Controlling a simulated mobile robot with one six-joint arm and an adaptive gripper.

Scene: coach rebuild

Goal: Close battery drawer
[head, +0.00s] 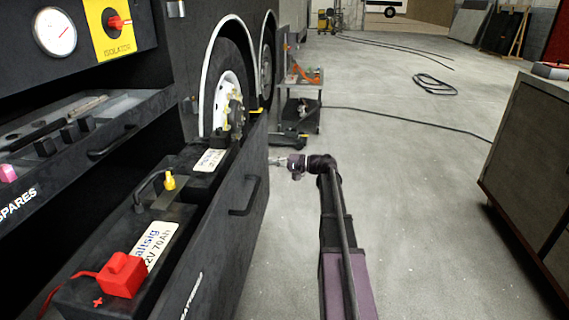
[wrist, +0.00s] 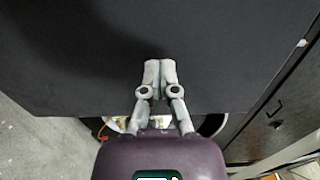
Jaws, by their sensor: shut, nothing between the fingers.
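The battery drawer (head: 222,226) is pulled out from the dark coach side at the left of the head view. Its front has a dark handle (head: 243,196). Two dark batteries with white labels sit in it, one (head: 148,238) near with a red terminal cover (head: 122,274), one (head: 203,165) behind. My gripper (head: 276,161) is at the drawer front's far end, beyond the handle. In the wrist view my gripper (wrist: 160,66) is shut and empty, its tips before a dark flat panel. I cannot tell whether they touch it.
The spares drawer (head: 85,140) above is also out, holding small parts. An isolator switch (head: 115,24) and a gauge (head: 55,31) are above it. A tool trolley (head: 298,105) stands beyond my gripper. A grey cabinet (head: 527,160) stands at the right. The floor between is clear, with a cable (head: 433,84) farther back.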

